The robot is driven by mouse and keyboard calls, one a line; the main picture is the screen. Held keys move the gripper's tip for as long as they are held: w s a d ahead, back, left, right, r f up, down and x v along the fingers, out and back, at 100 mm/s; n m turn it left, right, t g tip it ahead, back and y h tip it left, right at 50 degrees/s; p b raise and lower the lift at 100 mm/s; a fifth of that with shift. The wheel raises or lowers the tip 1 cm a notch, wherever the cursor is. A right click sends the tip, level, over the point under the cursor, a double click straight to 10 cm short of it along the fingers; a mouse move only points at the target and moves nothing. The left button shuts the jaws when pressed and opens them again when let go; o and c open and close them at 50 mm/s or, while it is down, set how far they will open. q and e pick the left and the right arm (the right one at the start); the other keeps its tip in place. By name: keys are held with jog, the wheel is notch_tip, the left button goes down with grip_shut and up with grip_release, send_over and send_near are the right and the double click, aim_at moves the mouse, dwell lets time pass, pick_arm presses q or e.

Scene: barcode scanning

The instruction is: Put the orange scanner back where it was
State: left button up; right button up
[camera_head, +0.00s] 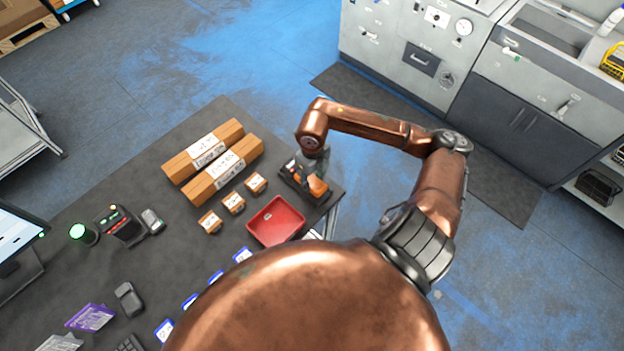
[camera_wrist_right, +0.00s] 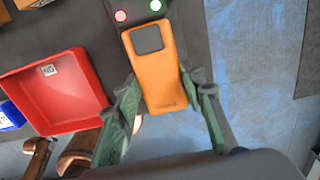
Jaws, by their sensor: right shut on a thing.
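The orange scanner (camera_head: 318,187) is at the far right corner of the dark table (camera_head: 130,185). In the right wrist view the orange scanner (camera_wrist_right: 158,68) lies between the green fingers of my right gripper (camera_wrist_right: 162,84), which is shut on it. My right gripper also shows in the head view (camera_head: 313,165), coming down from above. A dark base (camera_head: 290,170) sits under or right beside the scanner; in the wrist view a red and a green light show on it at the scanner's far end. I cannot tell whether the scanner touches it. My left gripper is out of view.
A red tray (camera_head: 276,221) stands just left of the scanner. Several small boxes (camera_head: 233,203) and two long cartons (camera_head: 222,170) lie further left. A dark device with lights (camera_head: 120,226) and a monitor (camera_head: 18,240) are at the left. The table edge is close to the scanner.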

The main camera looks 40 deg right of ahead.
aim_at(312, 181)
jog(key=shift+f+b, duration=0.35)
jog(key=shift+f, duration=0.05)
jog(key=o, duration=1.4)
jog(key=shift+r, duration=0.1)
jog(key=shift+r+p, duration=0.6)
jog(key=shift+p, duration=0.15)
notch_tip(312, 181, up, 12)
jog(key=shift+f+b, duration=0.1)
jog(key=shift+b, duration=0.65)
